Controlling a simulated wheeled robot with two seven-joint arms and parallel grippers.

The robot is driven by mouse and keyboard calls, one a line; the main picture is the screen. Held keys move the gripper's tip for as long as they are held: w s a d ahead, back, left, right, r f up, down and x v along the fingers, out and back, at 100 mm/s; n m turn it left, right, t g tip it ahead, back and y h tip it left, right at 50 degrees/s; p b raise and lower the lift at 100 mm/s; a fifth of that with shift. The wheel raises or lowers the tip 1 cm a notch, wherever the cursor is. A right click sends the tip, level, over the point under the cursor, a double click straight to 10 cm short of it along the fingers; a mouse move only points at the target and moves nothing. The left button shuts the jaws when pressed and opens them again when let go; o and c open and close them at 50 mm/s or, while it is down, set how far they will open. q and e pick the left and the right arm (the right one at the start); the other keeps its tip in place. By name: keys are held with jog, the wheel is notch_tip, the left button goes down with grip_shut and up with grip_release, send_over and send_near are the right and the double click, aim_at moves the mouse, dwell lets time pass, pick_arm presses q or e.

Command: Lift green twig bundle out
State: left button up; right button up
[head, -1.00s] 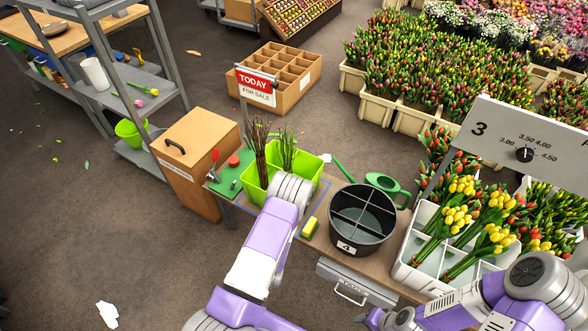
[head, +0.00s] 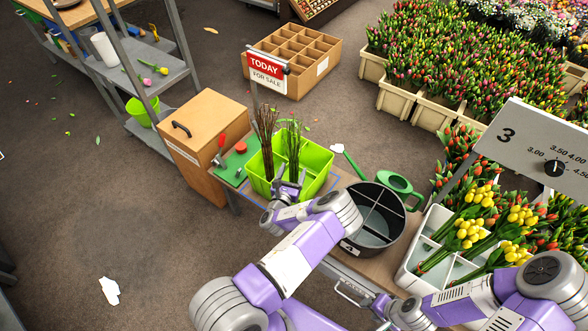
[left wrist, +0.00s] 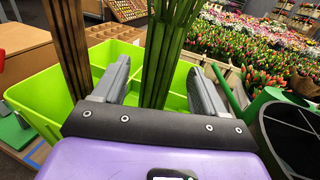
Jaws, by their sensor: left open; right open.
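The green twig bundle (head: 292,148) stands upright in a lime-green divided bin (head: 319,158). A brown twig bundle (head: 265,138) stands in the bin to its left. My left gripper (head: 289,182) is open at the near side of the green bundle. In the left wrist view the green twig bundle (left wrist: 165,50) stands between the two spread fingers, with gaps on both sides. The brown twig bundle (left wrist: 68,45) is outside the left finger there. My right gripper (head: 379,308) is open and empty at the lower right, low by the table's front; its fingers are small in view.
A dark divided bucket (head: 348,217) and a green watering can (head: 398,184) stand right of the bin. A white crate (head: 408,262) of tulips is further right. A sign (head: 266,72) stands behind the bin, a wooden box (head: 203,125) to its left.

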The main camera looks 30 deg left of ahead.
pick_arm(q)
jog(key=x, duration=0.4)
jog(key=shift+a+r+b, duration=0.1)
jog(key=shift+r+b, duration=0.05)
jog(key=shift+b, duration=0.2)
jog(key=c, duration=1.2)
notch_tip(320, 180, up, 10)
jog(key=p, duration=0.3)
